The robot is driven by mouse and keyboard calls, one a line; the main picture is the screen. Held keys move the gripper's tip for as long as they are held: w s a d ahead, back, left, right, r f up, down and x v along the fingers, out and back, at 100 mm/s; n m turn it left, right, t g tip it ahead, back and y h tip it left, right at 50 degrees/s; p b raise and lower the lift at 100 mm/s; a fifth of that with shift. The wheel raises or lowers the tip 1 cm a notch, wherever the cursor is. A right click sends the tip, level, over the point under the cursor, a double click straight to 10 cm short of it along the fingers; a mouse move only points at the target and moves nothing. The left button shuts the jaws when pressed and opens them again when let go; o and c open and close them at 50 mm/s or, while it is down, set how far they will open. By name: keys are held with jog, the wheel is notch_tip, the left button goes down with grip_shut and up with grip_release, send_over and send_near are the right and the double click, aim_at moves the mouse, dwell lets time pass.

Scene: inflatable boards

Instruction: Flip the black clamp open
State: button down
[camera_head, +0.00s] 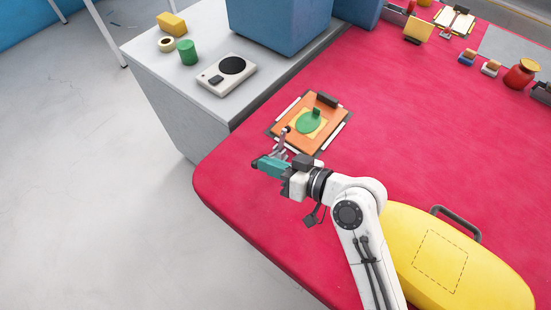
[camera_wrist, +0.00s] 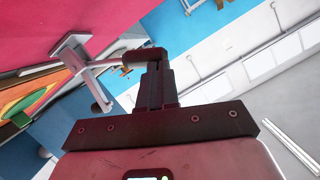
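The black clamp shows in the wrist view as a pale grey metal lever (camera_wrist: 92,66) with a black grip (camera_wrist: 138,57) across its end. My gripper (camera_wrist: 158,64) meets that grip; its dark fingers are close together and seem closed on it. In the head view the grey lever (camera_head: 282,143) rises beside my gripper (camera_head: 278,155), at the near-left edge of an orange board (camera_head: 298,142). A green disc (camera_head: 308,122) lies on a yellow sheet on this board. A black block (camera_head: 327,100) sits at its far edge.
The board lies on a red inflatable surface (camera_head: 400,120). A yellow case (camera_head: 420,250) with a dark handle is at lower right. A grey bench (camera_head: 190,95) with a scale (camera_head: 227,75) stands at left.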

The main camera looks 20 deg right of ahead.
jog(key=shift+s+a+f+b, duration=0.15)
jog(key=shift+a+f+b, duration=0.2)
jog(key=shift+f, duration=0.15)
jog(key=shift+s+f, duration=0.1)
jog(key=shift+f, duration=0.05)
